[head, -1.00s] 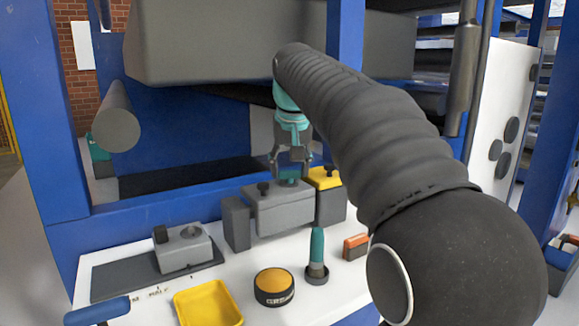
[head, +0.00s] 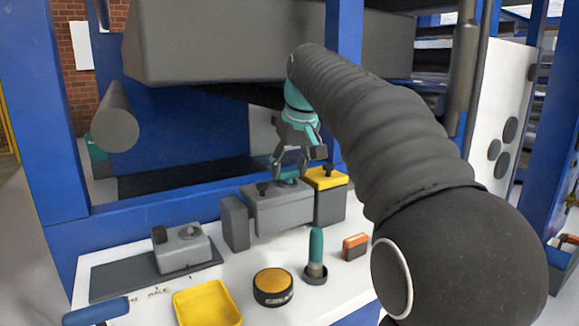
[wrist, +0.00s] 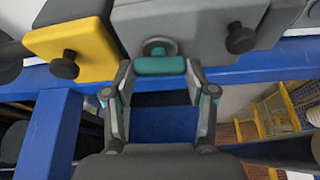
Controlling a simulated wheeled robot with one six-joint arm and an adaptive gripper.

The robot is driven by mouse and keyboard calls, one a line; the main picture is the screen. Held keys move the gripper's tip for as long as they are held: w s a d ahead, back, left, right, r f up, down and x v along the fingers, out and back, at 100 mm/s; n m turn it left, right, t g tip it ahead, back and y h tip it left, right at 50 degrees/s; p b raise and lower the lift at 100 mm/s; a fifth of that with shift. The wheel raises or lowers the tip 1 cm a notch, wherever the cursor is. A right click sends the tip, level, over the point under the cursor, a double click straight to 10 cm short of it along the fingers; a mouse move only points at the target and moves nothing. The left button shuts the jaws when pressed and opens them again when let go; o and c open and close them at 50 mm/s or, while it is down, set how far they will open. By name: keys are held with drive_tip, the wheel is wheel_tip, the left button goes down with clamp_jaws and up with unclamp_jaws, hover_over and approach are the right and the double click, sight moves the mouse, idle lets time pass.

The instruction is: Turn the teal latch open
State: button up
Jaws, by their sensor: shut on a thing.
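The teal latch (wrist: 160,66) is a short bar in front of a round grey pivot on a grey block (wrist: 198,25). In the wrist view it lies crosswise between the two fingers of my gripper (wrist: 160,72), which is shut on it. In the head view the grey block (head: 278,211) stands at the back of the white bench, and my gripper (head: 291,175) reaches down to its top, tilted. The latch's teal is mostly hidden there by the fingers.
A yellow-topped box (head: 326,178) with a dark knob adjoins the block on the right. A grey block (head: 235,223) stands on its left. A blue post (head: 346,80) rises behind my arm.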

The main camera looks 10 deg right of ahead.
drive_tip(key=shift+f, duration=0.1)
drive_tip(key=o, duration=1.2)
drive_tip(key=shift+c, duration=0.2)
drive_tip(key=v, duration=1.2)
